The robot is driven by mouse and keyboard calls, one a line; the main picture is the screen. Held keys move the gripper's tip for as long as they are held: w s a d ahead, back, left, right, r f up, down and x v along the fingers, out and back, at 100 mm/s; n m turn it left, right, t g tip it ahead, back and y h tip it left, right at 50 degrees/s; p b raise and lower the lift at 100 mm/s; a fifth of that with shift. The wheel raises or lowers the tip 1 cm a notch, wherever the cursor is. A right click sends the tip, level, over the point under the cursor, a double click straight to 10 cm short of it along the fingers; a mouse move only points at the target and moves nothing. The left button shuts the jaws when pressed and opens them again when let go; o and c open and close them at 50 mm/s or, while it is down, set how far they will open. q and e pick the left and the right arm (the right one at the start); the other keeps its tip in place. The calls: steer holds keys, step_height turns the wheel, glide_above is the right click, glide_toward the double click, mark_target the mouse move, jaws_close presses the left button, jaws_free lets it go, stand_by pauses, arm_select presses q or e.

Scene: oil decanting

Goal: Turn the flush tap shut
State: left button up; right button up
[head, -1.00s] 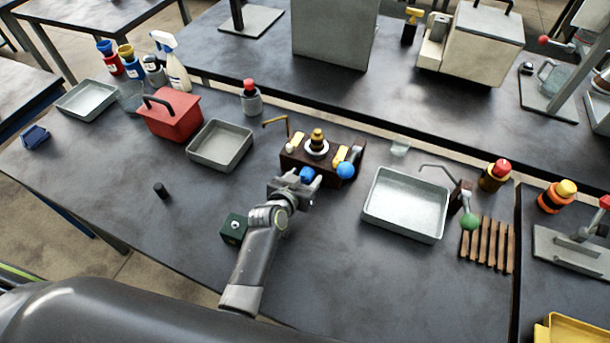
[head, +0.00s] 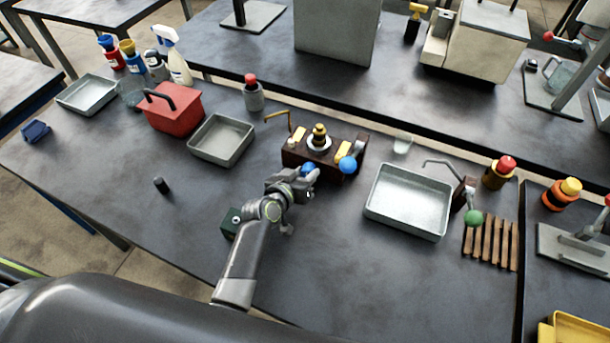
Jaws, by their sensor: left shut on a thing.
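A dark brown block (head: 297,157) stands mid-table with yellow fittings and a black-and-yellow bottle (head: 319,135) on a white ring. Two blue balls show at its front: one at the right (head: 347,165) on a grey lever, and one at the left (head: 307,169) partly hidden by my left gripper (head: 303,181). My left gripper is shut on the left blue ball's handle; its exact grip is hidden. I cannot tell for certain which handle is the flush tap. My right gripper is not in view.
A green box (head: 231,223) sits beside my left forearm. A grey tray (head: 221,140) and red box (head: 172,109) stand left. A metal basin (head: 408,201) and green-ball lever (head: 473,217) stand right.

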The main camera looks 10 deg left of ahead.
arm_select(q)
steer(key=shift+n+h+b, duration=0.8)
steer(key=shift+n+b, duration=0.1)
steer(key=shift+n, duration=0.1)
steer(key=o, duration=1)
steer(key=shift+w, duration=0.1)
step_height(320, 180, up, 10)
